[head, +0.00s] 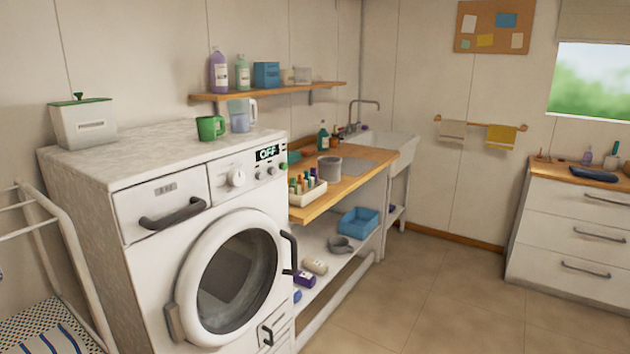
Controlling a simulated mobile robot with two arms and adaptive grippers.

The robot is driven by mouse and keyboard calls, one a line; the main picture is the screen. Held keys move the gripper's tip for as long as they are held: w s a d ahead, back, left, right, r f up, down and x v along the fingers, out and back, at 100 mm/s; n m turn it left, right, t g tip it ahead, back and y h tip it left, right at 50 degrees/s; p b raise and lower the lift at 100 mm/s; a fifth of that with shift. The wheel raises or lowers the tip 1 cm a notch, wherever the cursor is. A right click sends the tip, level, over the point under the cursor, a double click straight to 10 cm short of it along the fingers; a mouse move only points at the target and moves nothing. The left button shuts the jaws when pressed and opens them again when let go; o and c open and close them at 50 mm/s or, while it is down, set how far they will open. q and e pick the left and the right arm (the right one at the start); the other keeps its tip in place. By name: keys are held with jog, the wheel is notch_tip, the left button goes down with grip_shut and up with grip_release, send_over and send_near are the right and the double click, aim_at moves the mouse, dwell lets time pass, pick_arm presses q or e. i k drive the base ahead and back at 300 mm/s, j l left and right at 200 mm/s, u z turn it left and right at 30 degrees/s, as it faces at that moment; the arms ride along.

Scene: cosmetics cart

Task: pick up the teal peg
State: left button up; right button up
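I cannot make out a teal peg for certain. A white tray (312,196) on the wooden counter holds several small upright coloured items (303,184), among them green, orange and dark ones. They are too small to tell which, if any, is the teal peg. A teal object (293,157) shows partly behind the washing machine's top corner; its shape is unclear. Neither of my grippers is in view.
The washing machine (150,240) fills the left foreground, with a green mug (210,128) on top. A grey pot (330,168) stands on the wooden counter (350,184) behind the tray. A blue bin (358,222) sits on the lower shelf. The floor (430,300) at right is clear.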

aim_at(306, 176)
jog(key=u, duration=1.6)
jog(key=z, duration=1.6)
jog(key=i+l+u, duration=0.1)
jog(key=u, duration=0.55)
jog(key=i+l+u, duration=0.35)
jog(key=l+u, duration=0.15)
jog(key=l, duration=0.25)
jog(key=i+l+u, duration=0.1)
jog(key=l+u, duration=0.15)
jog(key=l, duration=0.15)
jog(key=i+l+u, duration=0.1)
jog(key=l+u, duration=0.15)
jog(key=l, duration=0.15)
